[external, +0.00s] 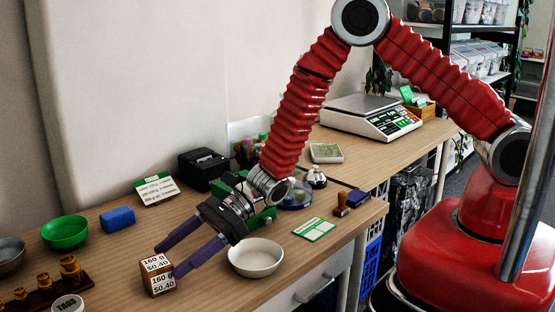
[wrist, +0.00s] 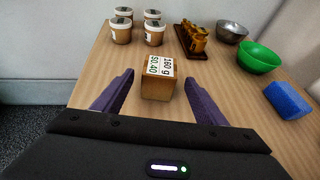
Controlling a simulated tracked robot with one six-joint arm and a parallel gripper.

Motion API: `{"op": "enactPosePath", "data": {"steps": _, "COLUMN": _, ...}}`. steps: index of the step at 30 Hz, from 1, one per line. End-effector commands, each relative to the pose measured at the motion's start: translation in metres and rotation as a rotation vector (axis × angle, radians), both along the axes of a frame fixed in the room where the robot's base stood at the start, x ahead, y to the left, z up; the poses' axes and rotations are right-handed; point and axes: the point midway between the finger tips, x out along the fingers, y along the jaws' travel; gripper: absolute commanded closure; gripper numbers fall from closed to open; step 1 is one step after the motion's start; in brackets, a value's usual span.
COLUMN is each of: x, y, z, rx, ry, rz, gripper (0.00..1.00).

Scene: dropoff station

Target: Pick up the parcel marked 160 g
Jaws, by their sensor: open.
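The parcel marked 160 g (external: 160,283) is a small brown box with white labels reading 160 g and $0.40. It stands on the wooden table at the lower left in the external view. In the wrist view the parcel (wrist: 157,80) sits upright between and just ahead of the two purple fingers. My gripper (external: 168,258) is open, with its fingers spread towards the parcel. In the wrist view my gripper (wrist: 157,85) has one finger on each side, with gaps to the box. Whether the fingertips overlap the box's sides is hard to tell.
A white bowl (external: 256,257) stands right of my gripper. A green bowl (external: 65,232) and a blue block (external: 117,219) lie behind the parcel. A rack of brass weights (wrist: 195,42) and several lidded cups (wrist: 121,30) stand beyond it. The table around the parcel is clear.

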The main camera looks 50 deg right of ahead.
Motion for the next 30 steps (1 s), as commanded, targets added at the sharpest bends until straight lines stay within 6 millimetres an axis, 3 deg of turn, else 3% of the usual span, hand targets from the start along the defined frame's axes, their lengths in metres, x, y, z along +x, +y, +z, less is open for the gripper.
{"op": "enactPosePath", "data": {"steps": 8, "x": 0.000, "y": 0.004, "z": -0.001, "rx": 0.000, "ry": 0.000, "rz": 0.001, "gripper": 0.34}}
{"op": "enactPosePath", "data": {"steps": 20, "x": 0.007, "y": 0.046, "z": -0.017, "rx": 0.000, "ry": 0.001, "rz": 0.001, "gripper": 0.34}}
{"op": "enactPosePath", "data": {"steps": 30, "x": 0.007, "y": 0.048, "z": -0.017, "rx": 0.000, "ry": 0.000, "rz": 0.000, "gripper": 0.34}}
